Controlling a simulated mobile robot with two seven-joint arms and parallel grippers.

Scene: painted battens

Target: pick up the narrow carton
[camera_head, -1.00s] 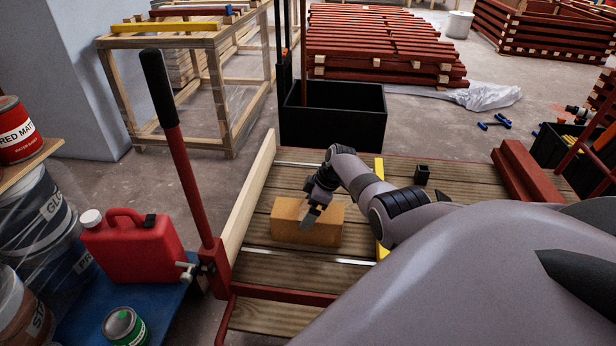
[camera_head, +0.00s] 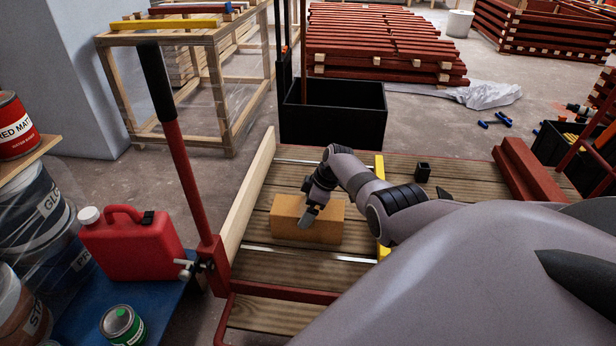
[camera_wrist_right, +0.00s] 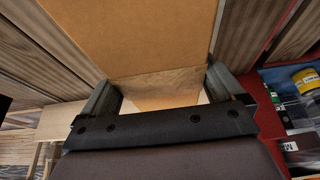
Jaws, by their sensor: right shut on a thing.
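The narrow carton (camera_head: 331,222) is a plain orange-brown box lying lengthwise on a deck of wooden planks (camera_head: 285,268). My right gripper (camera_head: 308,216) reaches down over it from the right, with a finger against the carton's near side. In the right wrist view, the carton (camera_wrist_right: 135,30) fills the space between the two fingers, and my right gripper (camera_wrist_right: 160,92) is shut on it. I cannot tell whether the carton is clear of the planks. My left gripper is not in view.
A pale batten (camera_head: 252,190) edges the deck's left side, beside a red lever (camera_head: 185,165). A black bin (camera_head: 333,115) stands behind. A red jerrycan (camera_head: 130,240) stands at left.

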